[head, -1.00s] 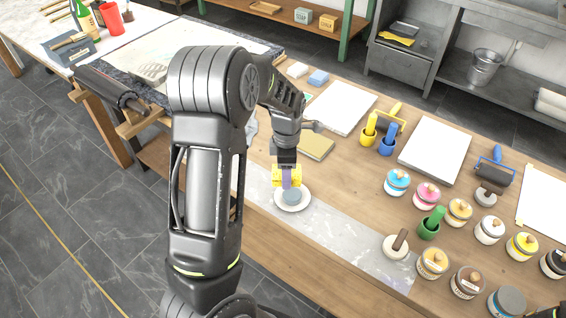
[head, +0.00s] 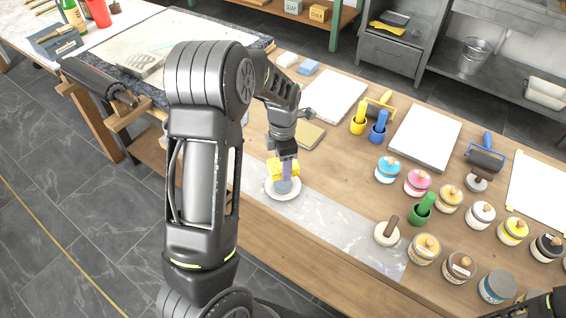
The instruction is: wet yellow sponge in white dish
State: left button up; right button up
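The yellow sponge (head: 275,172) is between the fingers of my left gripper (head: 284,175), at the white dish (head: 270,193). A purplish finger crosses the front of the sponge and hides part of it. The round dish stands on the grey stone strip of the bench, with a blue-grey round area inside. The sponge's lower part overlaps the dish's far side in the head view; I cannot tell whether it touches. My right gripper is hardly visible; only a dark part of that arm shows at the bottom right corner.
A tan pad (head: 310,135) lies behind the dish.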

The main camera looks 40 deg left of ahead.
pick_arm(q)
jog(key=shift+f+b, duration=1.6)
jog(key=shift+f, duration=0.85)
jog(key=shift+f+b, duration=0.35)
jog(key=shift+f, duration=0.15)
jog(key=shift+s, duration=0.1)
jog(key=shift+r, duration=0.1)
dwell(0.3)
notch_tip(320, 180, up, 7)
jog(key=p, duration=0.6)
dwell(0.8)
